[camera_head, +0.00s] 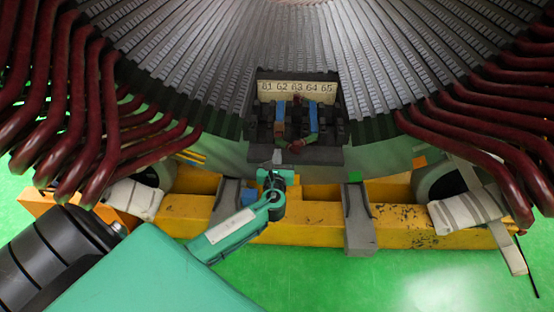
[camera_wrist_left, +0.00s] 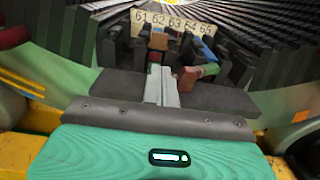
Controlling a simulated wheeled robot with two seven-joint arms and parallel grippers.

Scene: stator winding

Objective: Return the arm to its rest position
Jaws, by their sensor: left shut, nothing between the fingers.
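My left arm comes in from the lower left of the head view, teal and black. My left gripper (camera_head: 277,157) is at the front of the numbered block of the stator, above the yellow beam. In the left wrist view my left gripper (camera_wrist_left: 165,86) shows its two grey fingers together, with nothing between them. They point toward the numbered strip (camera_wrist_left: 172,26), which also shows in the head view (camera_head: 297,89) with numbers 61 to 65. My right gripper is in neither view.
The grey ribbed stator core (camera_head: 225,40) fills the top. Dark red coil bars (camera_head: 95,120) hang at the left, and more red bars (camera_head: 490,130) at the right. The yellow beam (camera_head: 415,232) runs across below. Green floor (camera_head: 400,285) is clear at the lower right.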

